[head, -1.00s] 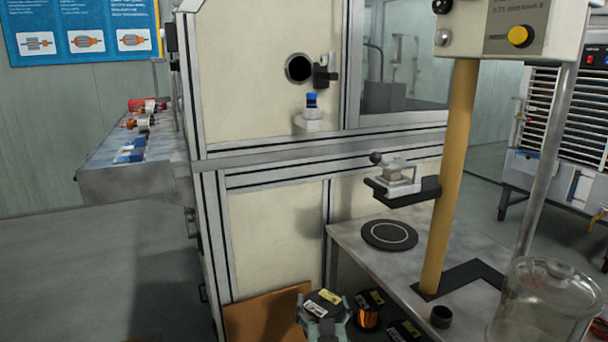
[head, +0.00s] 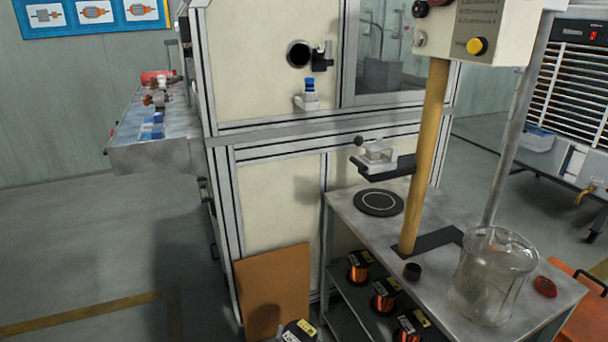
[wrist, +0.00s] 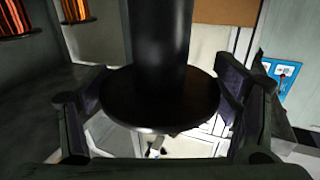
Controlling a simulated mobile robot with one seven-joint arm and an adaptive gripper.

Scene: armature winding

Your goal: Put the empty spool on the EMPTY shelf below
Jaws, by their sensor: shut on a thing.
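The empty spool shows in the wrist view as a bare black core with a round dark flange (wrist: 160,105). My gripper (wrist: 163,98) is shut on it, with one finger at each side of the flange. In the head view the top of the spool (head: 298,331), black with pale labels, shows at the bottom edge, left of the bench; my fingers are not clearly visible there. A lower shelf (head: 345,287) under the bench bears several copper-wound spools, one of them at its back (head: 359,266). I cannot make out an empty shelf.
The metal bench (head: 445,210) stands on the right, with a glass jar (head: 490,280), a post and a black disc (head: 378,202) on it. A brown board (head: 272,285) leans on the machine cabinet behind the spool. Floor at left is clear.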

